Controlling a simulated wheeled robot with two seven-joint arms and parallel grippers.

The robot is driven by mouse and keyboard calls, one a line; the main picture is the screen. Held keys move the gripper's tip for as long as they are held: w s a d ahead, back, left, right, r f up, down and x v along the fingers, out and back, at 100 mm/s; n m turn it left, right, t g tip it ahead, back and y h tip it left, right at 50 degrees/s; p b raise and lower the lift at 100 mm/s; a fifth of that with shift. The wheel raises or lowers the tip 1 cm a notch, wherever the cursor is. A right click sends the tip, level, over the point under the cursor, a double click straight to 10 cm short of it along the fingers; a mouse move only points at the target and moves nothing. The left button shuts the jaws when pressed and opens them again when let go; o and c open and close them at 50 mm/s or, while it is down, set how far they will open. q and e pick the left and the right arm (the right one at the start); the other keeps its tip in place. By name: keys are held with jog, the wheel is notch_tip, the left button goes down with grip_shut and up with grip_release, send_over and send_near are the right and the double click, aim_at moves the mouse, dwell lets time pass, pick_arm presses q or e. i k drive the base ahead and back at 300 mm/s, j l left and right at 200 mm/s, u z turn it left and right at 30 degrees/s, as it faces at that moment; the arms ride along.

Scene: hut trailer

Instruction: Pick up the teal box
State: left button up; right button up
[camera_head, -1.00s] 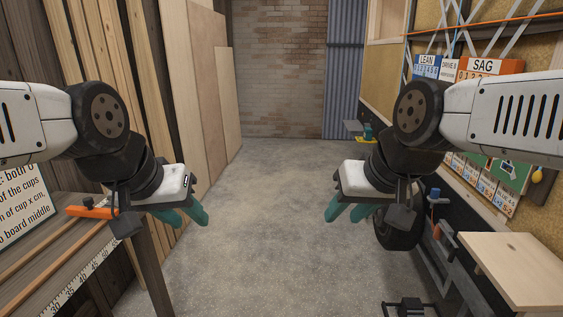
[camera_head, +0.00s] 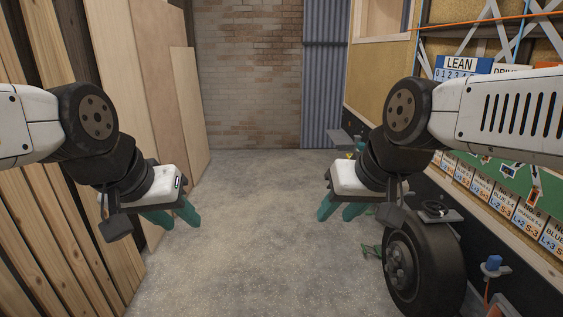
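I cannot make out a clear teal box. A small teal object (camera_head: 359,141) shows at the far right, just above my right gripper's housing, partly hidden and too small to identify. My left gripper (camera_head: 172,216) hangs in the air at left with its teal fingers spread and nothing between them. My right gripper (camera_head: 340,210) hangs in the air at right of centre, also with spread teal fingers and nothing between them. Both are above the floor, apart from any object.
Bare grey floor (camera_head: 245,240) runs clear to the brick wall (camera_head: 247,80). Wooden boards (camera_head: 60,230) line the left. At right are a black wheel (camera_head: 430,270), a small shelf with a coiled cable (camera_head: 437,209) and a wall of sign cards (camera_head: 500,200).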

aim_at(360, 146)
jog(key=i+z, duration=0.1)
jog(key=i, duration=1.95)
jog(key=i+z, duration=0.2)
jog(key=i, duration=0.35)
jog(key=i+z, duration=0.2)
jog(key=i, duration=0.3)
jog(key=i+j+z, duration=0.2)
jog(key=i, duration=0.35)
jog(key=i+j+z, duration=0.15)
jog(key=i, duration=0.35)
jog(key=i+z, duration=0.25)
jog(key=i, duration=0.2)
jog(key=i+z, duration=0.25)
jog(key=i, duration=0.2)
